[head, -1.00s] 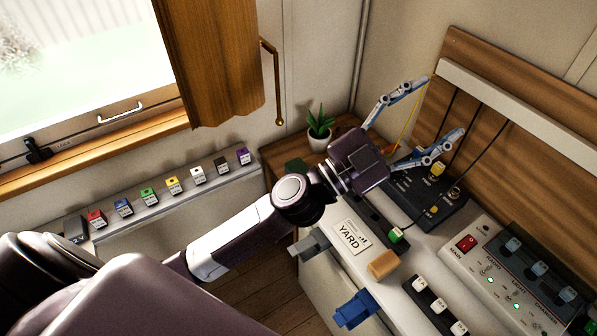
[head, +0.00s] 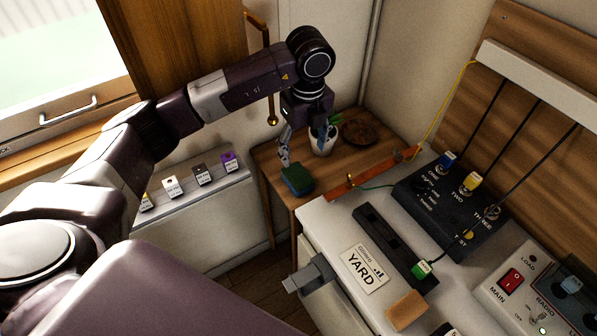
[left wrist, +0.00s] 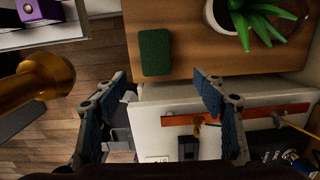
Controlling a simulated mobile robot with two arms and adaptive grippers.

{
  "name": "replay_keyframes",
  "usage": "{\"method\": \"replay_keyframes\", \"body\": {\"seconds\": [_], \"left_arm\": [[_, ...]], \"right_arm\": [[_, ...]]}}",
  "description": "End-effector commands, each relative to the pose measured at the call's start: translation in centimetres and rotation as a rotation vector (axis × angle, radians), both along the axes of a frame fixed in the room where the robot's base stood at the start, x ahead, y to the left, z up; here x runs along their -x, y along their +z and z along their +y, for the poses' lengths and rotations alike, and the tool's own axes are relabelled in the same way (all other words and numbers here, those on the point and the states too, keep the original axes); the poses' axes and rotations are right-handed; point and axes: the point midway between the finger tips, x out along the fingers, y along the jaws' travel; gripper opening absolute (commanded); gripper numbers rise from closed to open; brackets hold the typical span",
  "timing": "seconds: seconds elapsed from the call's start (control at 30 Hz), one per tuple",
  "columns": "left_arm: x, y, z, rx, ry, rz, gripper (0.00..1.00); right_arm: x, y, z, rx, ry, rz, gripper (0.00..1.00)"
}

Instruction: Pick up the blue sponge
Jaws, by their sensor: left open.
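The sponge (head: 297,180) lies on the small wooden side table (head: 262,165), near its front edge. Its top is dark green and its lower side shows blue in the head view. In the left wrist view only the green top of the sponge (left wrist: 155,52) shows, ahead of the fingertips and roughly centred between them. My left gripper (head: 303,154) points down above the table, just behind the sponge in the head view. Its fingers (left wrist: 160,78) are spread with nothing between them. My right gripper is not in view.
A reddish-brown strip (head: 365,177) borders the desk. A brass rod (left wrist: 38,85) shows near the left finger. Labelled blocks line the ledge (head: 190,213).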

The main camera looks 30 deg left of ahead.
Motion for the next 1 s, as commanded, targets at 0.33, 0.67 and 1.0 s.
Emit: {"method": "replay_keyframes", "body": {"seconds": [0.33,0.67,1.0], "left_arm": [[-0.1,-3.7,1.8,-0.044,0.034,0.009,0.64],[-0.3,-7.2,1.9,-0.041,0.030,0.007,0.64],[-0.6,-11.7,2.0,-0.041,0.030,0.007,0.64]], "right_arm": [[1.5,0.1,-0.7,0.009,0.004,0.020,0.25],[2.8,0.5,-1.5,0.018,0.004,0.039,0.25],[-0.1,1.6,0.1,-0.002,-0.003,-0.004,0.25]]}}
